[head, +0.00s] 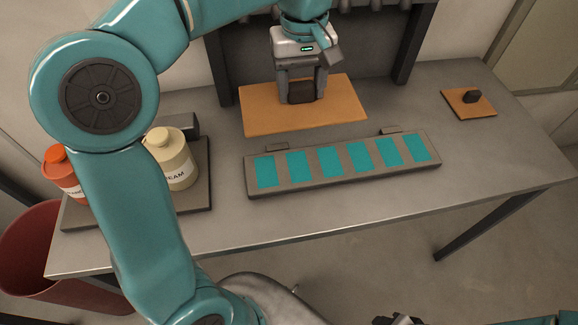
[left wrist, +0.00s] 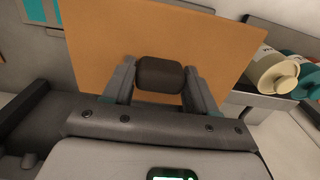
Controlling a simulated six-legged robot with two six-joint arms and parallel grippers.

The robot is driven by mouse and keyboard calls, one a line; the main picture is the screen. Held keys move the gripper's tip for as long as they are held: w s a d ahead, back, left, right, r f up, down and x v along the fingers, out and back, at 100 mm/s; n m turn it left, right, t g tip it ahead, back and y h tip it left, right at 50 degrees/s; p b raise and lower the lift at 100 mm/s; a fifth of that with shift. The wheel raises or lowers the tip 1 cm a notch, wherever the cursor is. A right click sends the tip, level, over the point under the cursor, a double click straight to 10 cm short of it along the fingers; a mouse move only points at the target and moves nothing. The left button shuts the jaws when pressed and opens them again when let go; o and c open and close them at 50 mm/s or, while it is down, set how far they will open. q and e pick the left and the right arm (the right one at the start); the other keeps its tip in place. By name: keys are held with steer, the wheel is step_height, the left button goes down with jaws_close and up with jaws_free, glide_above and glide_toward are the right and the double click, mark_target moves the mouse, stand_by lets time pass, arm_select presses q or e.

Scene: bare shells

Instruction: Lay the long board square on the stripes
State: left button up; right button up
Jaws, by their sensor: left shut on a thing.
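The long board (head: 262,116) is a flat orange-brown panel with a dark block-like handle (head: 301,92) on top. It is behind the striped bed, turned at an angle to it; I cannot tell if it touches the bench. My left gripper (head: 302,88) is shut on the handle from above. In the left wrist view the handle (left wrist: 160,74) sits between the fingers, with the board (left wrist: 105,35) beyond. The stripes (head: 313,163) are teal bands on a grey slab (head: 345,181), all uncovered. A dark part at the bottom edge, possibly my right gripper (head: 398,320), is mostly cut off.
Two small raised blocks, left (head: 277,147) and right (head: 391,130), stand along the slab's back edge. A small board with a dark knob (head: 483,108) lies at right. A cream bottle (head: 175,165) and an orange-capped bottle (head: 66,178) stand left. The bench's right front is clear.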

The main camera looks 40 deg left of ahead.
arm_select(q)
steer(key=shift+s+f, duration=0.1)
steer(key=shift+f, duration=0.05)
step_height(320, 180, down, 15)
steer(key=shift+d+f+b, duration=0.1)
steer(key=shift+f+b, duration=0.05)
steer(key=shift+b, duration=0.8)
step_height(320, 180, down, 4)
steer(key=shift+f, duration=0.5)
steer(key=shift+f, duration=0.1)
steer(key=o, duration=1.1)
